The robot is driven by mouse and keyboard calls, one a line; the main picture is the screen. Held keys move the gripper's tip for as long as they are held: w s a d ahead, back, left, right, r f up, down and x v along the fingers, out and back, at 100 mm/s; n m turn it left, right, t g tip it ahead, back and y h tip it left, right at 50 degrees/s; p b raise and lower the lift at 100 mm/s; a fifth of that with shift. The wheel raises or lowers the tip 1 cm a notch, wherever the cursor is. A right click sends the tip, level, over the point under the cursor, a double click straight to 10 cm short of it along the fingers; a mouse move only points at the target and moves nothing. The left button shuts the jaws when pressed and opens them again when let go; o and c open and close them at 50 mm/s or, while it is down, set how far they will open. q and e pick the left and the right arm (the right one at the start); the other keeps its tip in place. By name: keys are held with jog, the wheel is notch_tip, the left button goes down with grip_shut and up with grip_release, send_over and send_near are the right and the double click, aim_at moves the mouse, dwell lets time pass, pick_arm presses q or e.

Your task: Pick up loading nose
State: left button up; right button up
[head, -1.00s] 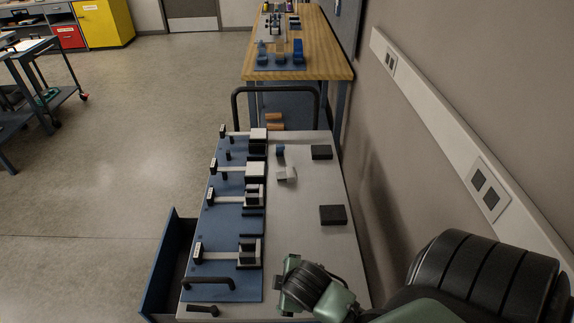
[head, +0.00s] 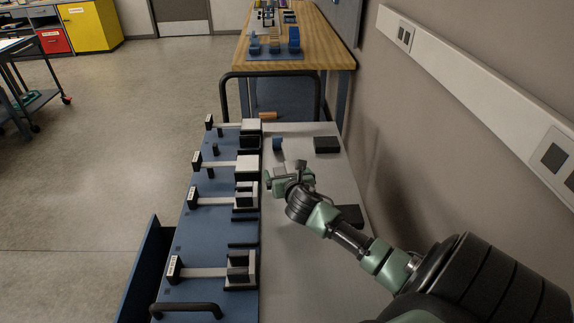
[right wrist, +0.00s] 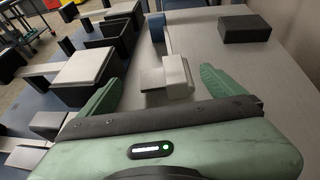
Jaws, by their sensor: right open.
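My right gripper (head: 283,178) is over the grey cart top. In the right wrist view its two green fingers (right wrist: 160,88) are spread apart and empty. A light grey stepped block (right wrist: 178,76) lies on the cart top between and just ahead of the fingers, apart from both. It may be the loading nose; no label shows on it. In the head view my gripper hides most or all of it. A small blue rounded piece (head: 277,143) stands beyond the gripper and also shows in the right wrist view (right wrist: 156,27). My left gripper is out of view.
A blue fixture board (head: 215,235) with several black-and-white holders runs along the cart's left side. Dark blocks (head: 327,145) lie on the right of the cart top. A wall stands close on the right. A wooden bench (head: 300,62) is beyond the cart handle.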

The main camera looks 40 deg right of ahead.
aim_at(286, 166)
jog(key=shift+d+x, duration=0.25)
jog(key=shift+x, duration=2.75)
jog(key=shift+s+r, duration=0.1)
jog(key=shift+s, duration=0.05)
jog(key=c, duration=2)
jog(key=shift+d+r, duration=0.1)
jog(key=shift+c, duration=0.2)
